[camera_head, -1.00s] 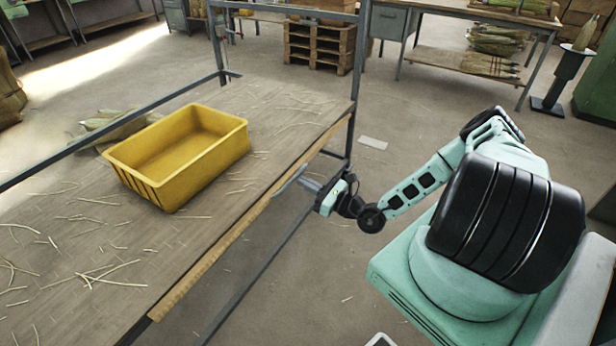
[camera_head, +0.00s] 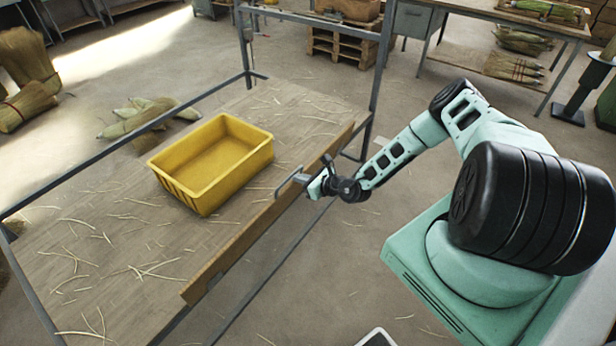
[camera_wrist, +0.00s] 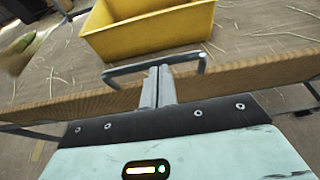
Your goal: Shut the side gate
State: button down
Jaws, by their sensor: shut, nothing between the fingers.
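The side gate (camera_head: 235,250) is a long wooden board along the bench's near long side. Its brown face shows as a narrow band, and I cannot tell its exact tilt. It also shows in the wrist view (camera_wrist: 60,106). A grey U-shaped handle (camera_head: 291,180) is on the gate and crosses above my fingers in the wrist view (camera_wrist: 130,69). My gripper (camera_head: 308,181) is at the gate's outer side, by the handle. Its fingers (camera_wrist: 158,72) are shut and empty, with their tips at the handle bar; contact is unclear.
A yellow bin (camera_head: 212,165) stands on the straw-strewn bench top (camera_head: 120,240), just beyond the gate. A metal post (camera_head: 380,75) of the frame rises at the far end. Husk bundles (camera_head: 140,118) lie behind the bench.

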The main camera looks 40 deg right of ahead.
jog(key=shift+w+a+r+p, duration=0.15)
jog(key=shift+w+a+p, duration=0.15)
jog(key=shift+w, duration=0.35)
jog(key=shift+w+a+r+p, duration=0.2)
jog(key=shift+w+p, duration=0.15)
jog(key=shift+w, duration=0.3)
jog(key=shift+d, duration=0.1)
